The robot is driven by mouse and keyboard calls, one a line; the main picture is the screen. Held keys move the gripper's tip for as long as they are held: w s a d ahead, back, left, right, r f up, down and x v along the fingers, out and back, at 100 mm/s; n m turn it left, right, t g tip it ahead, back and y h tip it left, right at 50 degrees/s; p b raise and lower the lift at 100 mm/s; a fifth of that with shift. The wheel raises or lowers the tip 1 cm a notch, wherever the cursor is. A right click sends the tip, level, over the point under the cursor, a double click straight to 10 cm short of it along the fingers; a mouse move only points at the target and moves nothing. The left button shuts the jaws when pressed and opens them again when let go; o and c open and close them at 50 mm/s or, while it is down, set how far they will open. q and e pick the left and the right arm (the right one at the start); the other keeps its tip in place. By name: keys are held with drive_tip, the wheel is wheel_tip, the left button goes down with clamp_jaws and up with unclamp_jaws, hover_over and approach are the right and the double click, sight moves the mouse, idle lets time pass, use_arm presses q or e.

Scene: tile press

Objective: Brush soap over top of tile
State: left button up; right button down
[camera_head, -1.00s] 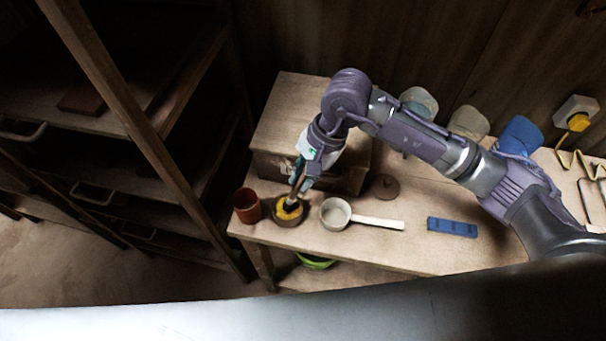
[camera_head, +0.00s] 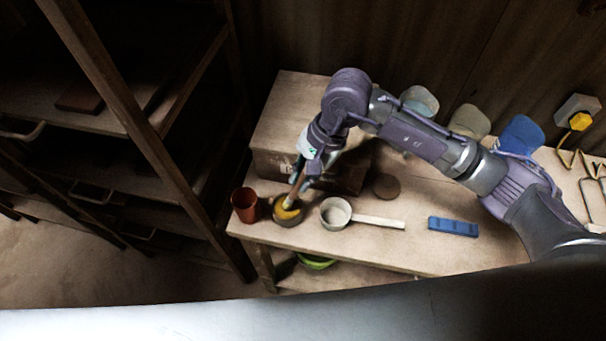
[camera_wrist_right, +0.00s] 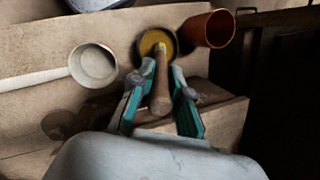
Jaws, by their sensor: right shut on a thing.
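My right gripper (camera_head: 304,178) is shut on the wooden handle of a brush (camera_wrist_right: 160,84), which points down at a slant. The brush's lower end is at the yellow contents of a small dark round bowl (camera_head: 288,218), which also shows in the right wrist view (camera_wrist_right: 141,58). Whether the yellow stuff is the soap I cannot tell for sure. The bristles are hard to make out. A flat round brown disc (camera_head: 386,187) lies on the bench to the right of the gripper; it may be the tile. My left gripper is not in view.
A red-brown cup (camera_head: 245,204) stands left of the bowl. A pale-handled scoop (camera_head: 336,213) lies to its right, then a blue block (camera_head: 453,227). A wooden box (camera_head: 285,115) stands behind the gripper. Several rounded pieces line the back of the bench (camera_head: 420,255).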

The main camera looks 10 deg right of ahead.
drive_tip(key=shift+s+f+b, duration=0.1)
drive_tip(key=shift+f+b, duration=0.05)
drive_tip(key=shift+b, duration=0.35)
idle(1.2)
idle(0.4)
drive_tip(key=shift+r+p, duration=0.35)
drive_tip(key=shift+r, duration=0.55)
drive_tip(key=shift+r+p, duration=0.65)
drive_tip(key=shift+r, duration=2.05)
